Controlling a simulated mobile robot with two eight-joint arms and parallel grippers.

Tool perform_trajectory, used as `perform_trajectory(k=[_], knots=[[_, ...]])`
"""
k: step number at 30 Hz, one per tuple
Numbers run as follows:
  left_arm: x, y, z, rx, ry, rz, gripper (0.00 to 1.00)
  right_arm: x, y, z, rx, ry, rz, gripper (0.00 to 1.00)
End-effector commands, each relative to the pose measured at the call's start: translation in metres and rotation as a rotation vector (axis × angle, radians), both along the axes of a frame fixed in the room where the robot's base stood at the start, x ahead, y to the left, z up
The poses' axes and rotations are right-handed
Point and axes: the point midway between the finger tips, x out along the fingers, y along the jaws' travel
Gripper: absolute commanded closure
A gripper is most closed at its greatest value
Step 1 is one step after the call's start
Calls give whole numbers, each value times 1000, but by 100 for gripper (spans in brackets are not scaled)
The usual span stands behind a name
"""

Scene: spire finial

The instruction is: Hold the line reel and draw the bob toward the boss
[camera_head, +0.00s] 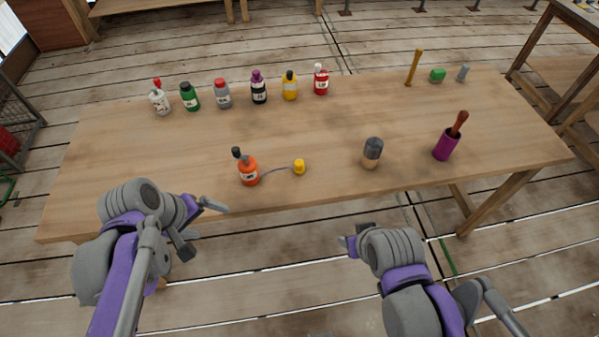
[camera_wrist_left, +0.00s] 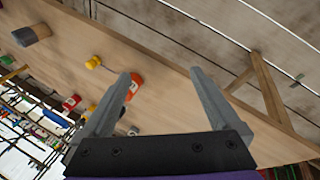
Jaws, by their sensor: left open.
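An orange bottle-shaped reel (camera_head: 249,172) with a dark top stands near the table's front edge. A thin grey line runs from it to a small yellow bob (camera_head: 299,167) on its right. In the left wrist view the reel (camera_wrist_left: 135,84) shows beside a fingertip, and the bob (camera_wrist_left: 93,62) lies further left. My left gripper (camera_head: 207,222) is open and empty, in front of the table edge, left of the reel. My right gripper (camera_head: 347,243) hangs before the table; its jaws are too hidden to read. I cannot tell which thing is the boss.
A grey-topped wooden cylinder (camera_head: 372,153) and a purple cup (camera_head: 446,146) with a brown handle stand to the right. Several coloured bottles line the back. A yellow stick (camera_head: 413,68), a green block (camera_head: 437,75) and a grey piece (camera_head: 463,73) are back right. The table's middle is clear.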

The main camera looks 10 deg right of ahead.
Motion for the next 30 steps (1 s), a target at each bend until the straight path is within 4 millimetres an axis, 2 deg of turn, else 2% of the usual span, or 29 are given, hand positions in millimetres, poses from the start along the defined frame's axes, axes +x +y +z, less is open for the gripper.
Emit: perform_trajectory(k=[1,9,14,21,30], knots=[[11,-3,-14,-59,51,51,4,-6,0,-19,0,13,0,50],[76,-20,-43,-380,300,302,4,-18,0,-66,0,36,0,50],[118,-23,-63,-557,457,424,4,-22,0,-91,0,45,0,50],[173,-15,-95,-787,687,558,4,-26,0,-123,0,55,0,50],[218,8,-121,-990,931,634,4,-27,0,-141,0,61,0,50]])
